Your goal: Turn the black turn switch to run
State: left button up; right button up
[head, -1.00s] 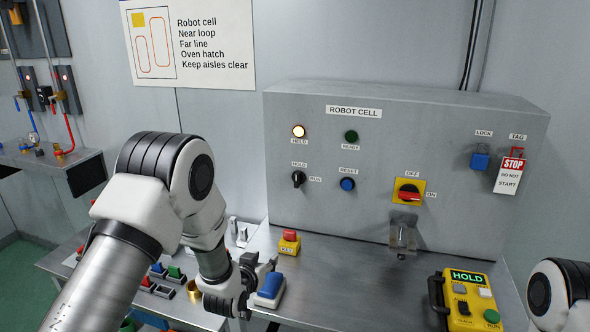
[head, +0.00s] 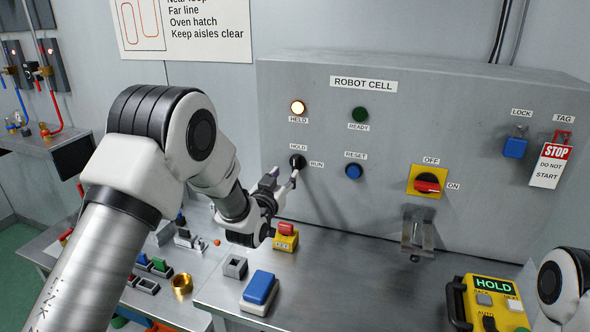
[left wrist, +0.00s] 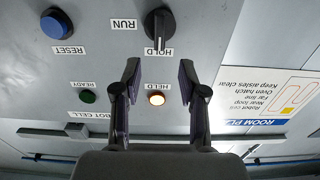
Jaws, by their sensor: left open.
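The black turn switch (head: 297,161) is on the grey robot cell panel (head: 390,110), with HOLD above it and RUN to its right. In the left wrist view, which shows the panel upside down, the switch (left wrist: 160,27) has its handle toward the HOLD label. My left gripper (head: 284,179) is open and empty in front of the panel, just below and left of the switch in the head view. In the left wrist view its fingers (left wrist: 158,72) are apart and the switch lies beyond the tips, not between them. My right gripper is out of view.
The HELD lamp (head: 298,108) glows; the READY lamp (head: 359,114) is dark green. The blue reset button (head: 354,171) and red-yellow on/off switch (head: 427,183) are further right. A yellow-red button box (head: 285,240) and blue-topped block (head: 260,288) stand on the bench below.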

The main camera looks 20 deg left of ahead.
aim_at(294, 163)
pick_arm(q)
jog(key=w+p, duration=0.2)
jog(key=w, duration=0.5)
jog(key=shift+w+d+p, duration=0.1)
jog(key=shift+w+p, duration=0.1)
jog(key=shift+p, duration=0.15)
jog(key=shift+w+f, duration=0.1)
jog(key=shift+w, duration=0.15)
grip_shut()
